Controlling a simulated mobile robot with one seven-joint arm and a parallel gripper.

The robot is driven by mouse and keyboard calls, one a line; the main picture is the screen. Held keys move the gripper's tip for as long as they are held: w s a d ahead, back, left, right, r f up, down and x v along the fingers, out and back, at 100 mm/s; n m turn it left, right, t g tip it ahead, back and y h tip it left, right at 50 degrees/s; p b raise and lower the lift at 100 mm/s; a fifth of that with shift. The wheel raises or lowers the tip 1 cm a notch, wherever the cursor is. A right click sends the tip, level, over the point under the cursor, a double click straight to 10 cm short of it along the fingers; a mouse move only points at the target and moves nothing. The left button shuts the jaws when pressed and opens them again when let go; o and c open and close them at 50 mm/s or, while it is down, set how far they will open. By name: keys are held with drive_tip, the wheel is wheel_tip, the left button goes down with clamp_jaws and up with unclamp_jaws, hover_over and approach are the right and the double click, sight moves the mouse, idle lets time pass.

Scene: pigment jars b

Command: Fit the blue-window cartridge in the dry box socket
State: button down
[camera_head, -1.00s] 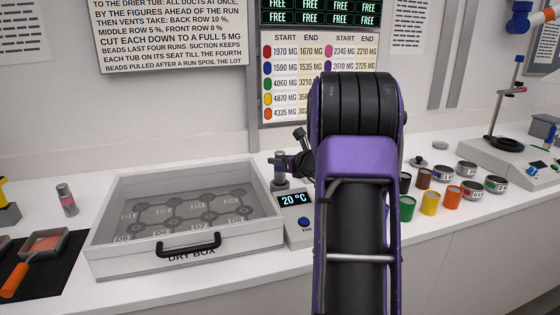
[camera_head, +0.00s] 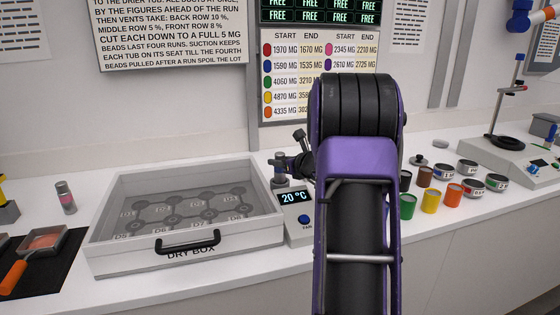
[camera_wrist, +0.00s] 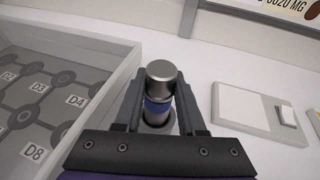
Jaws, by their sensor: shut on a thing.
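The blue-window cartridge (camera_wrist: 159,88) stands between the fingers of my gripper (camera_wrist: 158,100) in the wrist view, its metal cap on top and a blue band below. My gripper is shut on it. In the head view my gripper (camera_head: 286,163) is small, just behind the right back corner of the dry box (camera_head: 180,243). A grey upright piece (camera_head: 279,183) shows under it, at the back of the unit reading 20 °C (camera_head: 299,220). A ring shows around the cartridge's lower end in the wrist view. I cannot tell how deep the cartridge sits in it.
A pink-window cartridge (camera_head: 66,197) stands on the counter left of the dry box. An orange-handled scoop (camera_head: 12,277) lies on a dark mat at far left. Several pigment jars (camera_head: 430,202) stand right of my arm. My arm hides the counter's middle.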

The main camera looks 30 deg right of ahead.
drive_tip(key=shift+f, duration=1.3)
drive_tip(key=shift+c, duration=2.1)
unclamp_jaws()
drive_tip(key=shift+f, duration=0.1)
drive_tip(key=shift+s, duration=0.1)
drive_tip(key=p+v, duration=0.1)
drive_tip(key=v, duration=1.6)
drive_tip(key=shift+s+r, duration=0.15)
drive_tip(key=shift+r, duration=0.1)
